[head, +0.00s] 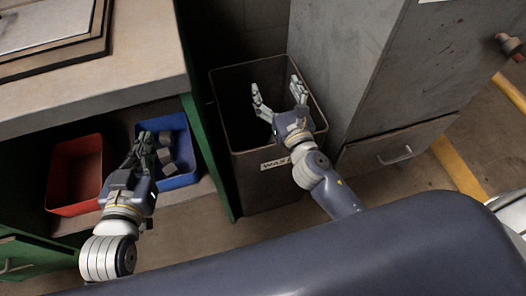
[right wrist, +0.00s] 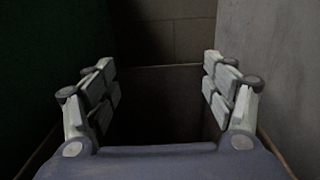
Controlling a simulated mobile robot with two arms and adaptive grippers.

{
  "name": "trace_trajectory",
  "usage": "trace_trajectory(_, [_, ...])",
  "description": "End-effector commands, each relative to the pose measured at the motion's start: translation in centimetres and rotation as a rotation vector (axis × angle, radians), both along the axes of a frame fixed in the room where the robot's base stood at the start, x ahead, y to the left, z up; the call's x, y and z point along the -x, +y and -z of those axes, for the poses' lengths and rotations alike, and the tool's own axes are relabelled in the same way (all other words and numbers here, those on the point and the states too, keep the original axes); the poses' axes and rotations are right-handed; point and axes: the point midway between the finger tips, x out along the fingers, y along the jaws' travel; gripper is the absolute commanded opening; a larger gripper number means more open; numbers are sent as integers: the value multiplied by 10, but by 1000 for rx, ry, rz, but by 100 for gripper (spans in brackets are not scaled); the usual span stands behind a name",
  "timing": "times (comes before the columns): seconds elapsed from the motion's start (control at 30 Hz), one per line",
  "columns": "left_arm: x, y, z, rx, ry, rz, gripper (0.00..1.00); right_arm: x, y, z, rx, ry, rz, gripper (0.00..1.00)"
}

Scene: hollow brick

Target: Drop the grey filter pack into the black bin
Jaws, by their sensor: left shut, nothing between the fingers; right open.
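The black bin (head: 262,165), a dark tall open box with a partly hidden "WAST" label, stands between the green-framed bench and a grey cabinet. Its rim and dark inside also show in the right wrist view (right wrist: 160,72). My right gripper (head: 278,94) is open and empty over the bin's mouth; its fingers spread wide in the right wrist view (right wrist: 160,85). I cannot make out a grey filter pack; the bin's floor is too dark to see. My left gripper (head: 140,150) is shut and empty at the left side of the blue box.
A blue box (head: 182,181) with several grey blocks (head: 165,138) and an empty-looking red box (head: 75,175) sit on the bench's lower shelf. The grey cabinet (head: 350,60) closes off the bin's right side. The bench's green post (head: 208,160) stands at its left.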

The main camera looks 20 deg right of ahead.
Motion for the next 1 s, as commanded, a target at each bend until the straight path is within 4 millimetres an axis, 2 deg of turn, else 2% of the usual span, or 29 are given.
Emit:
trace_trajectory(0.17, [0, -1, 1, 1, 4, 2, 0, 7, 0, 3, 1, 6, 0, 77])
trace_trajectory(0.27, [0, 0, 1, 1, 3, 1, 0, 19, -1, 3, 0, 6, 0, 77])
trace_trajectory(0.7, [0, 0, 1, 0, 2, 1, 0, 96, -3, 1, 0, 2, 1, 77])
trace_trajectory(1.0, [0, 0, 1, 0, 2, 1, 0, 118, -4, -1, 1, -2, 0, 77])
